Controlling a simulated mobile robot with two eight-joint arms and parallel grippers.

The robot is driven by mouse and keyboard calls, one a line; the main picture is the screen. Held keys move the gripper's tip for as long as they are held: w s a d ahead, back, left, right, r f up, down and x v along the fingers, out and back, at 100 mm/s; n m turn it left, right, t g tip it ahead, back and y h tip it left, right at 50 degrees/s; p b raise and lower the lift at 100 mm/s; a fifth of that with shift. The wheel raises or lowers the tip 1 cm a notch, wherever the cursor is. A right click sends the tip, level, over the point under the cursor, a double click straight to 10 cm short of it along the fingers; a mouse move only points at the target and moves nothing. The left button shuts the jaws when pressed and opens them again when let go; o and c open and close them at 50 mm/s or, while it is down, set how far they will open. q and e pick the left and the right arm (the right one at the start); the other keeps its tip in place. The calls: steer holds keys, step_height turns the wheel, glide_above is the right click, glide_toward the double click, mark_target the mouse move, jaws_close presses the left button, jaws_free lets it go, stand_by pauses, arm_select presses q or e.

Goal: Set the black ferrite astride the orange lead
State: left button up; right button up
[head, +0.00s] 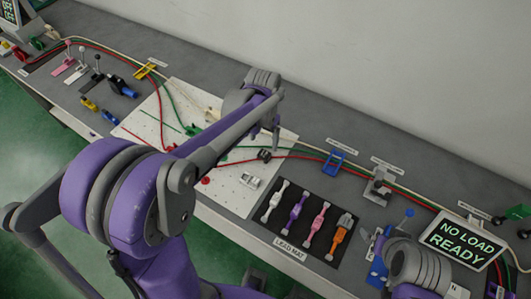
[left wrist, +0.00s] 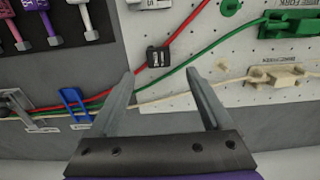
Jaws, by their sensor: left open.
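The black ferrite (head: 264,155) is a small dark block on the white perforated board, at the red cable. It also shows in the left wrist view (left wrist: 158,57), where the red cable meets it; I cannot tell whether it is clipped around the cable or beside it. My left gripper (head: 275,137) is open above the board, its fingers apart in the left wrist view (left wrist: 160,76) with the ferrite beyond the gap between the tips. The orange lead (head: 338,241) lies on the black lead mat (head: 291,234), rightmost, with a grey block at its upper end.
White, purple (head: 294,212) and pink leads lie beside the orange one. A white-grey block (head: 249,181) sits on the board. A blue clip (head: 334,163) and grey lever fixture (head: 378,187) stand to the right. A "NO LOAD READY" screen (head: 462,241) and my right arm occupy the bottom right.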

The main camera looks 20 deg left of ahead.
mark_target(264, 154)
arm_select(q)
step_height(264, 154, down, 8)
steer(key=shift+s+d+f, duration=0.1)
stand_by(0.4)
jaws_close()
stand_by(0.3)
